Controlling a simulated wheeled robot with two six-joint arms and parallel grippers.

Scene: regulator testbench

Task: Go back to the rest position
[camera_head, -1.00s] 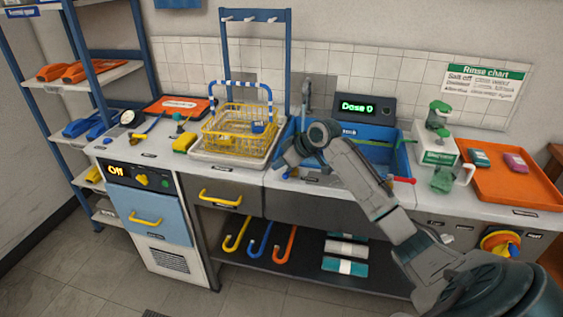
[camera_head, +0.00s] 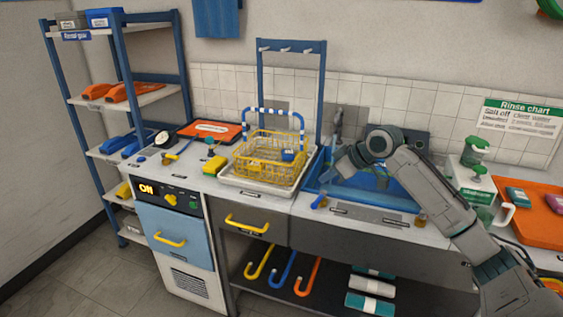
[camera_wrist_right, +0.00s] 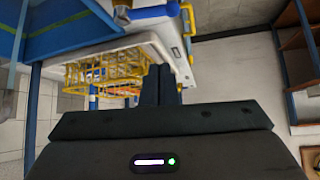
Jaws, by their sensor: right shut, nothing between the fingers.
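My right arm comes in from the right in the head view. Its right gripper (camera_head: 346,160) is over the blue sink (camera_head: 375,190), seen partly from behind its wrist. In the right wrist view the two dark fingers (camera_wrist_right: 160,84) are shut together with nothing between them. The yellow wire basket (camera_head: 268,160) with a blue-and-white handle stands on a white tray, left of the gripper and apart from it; it also shows in the right wrist view (camera_wrist_right: 100,72). My left gripper is not in view.
A blue-fronted unit with a display reading "ON" (camera_head: 147,189) stands at the left, beside the blue shelf rack (camera_head: 122,62). A blue hook stand (camera_head: 291,46) rises behind the basket. A green-and-white dispenser (camera_head: 474,183) and an orange tray (camera_head: 540,228) are at the right.

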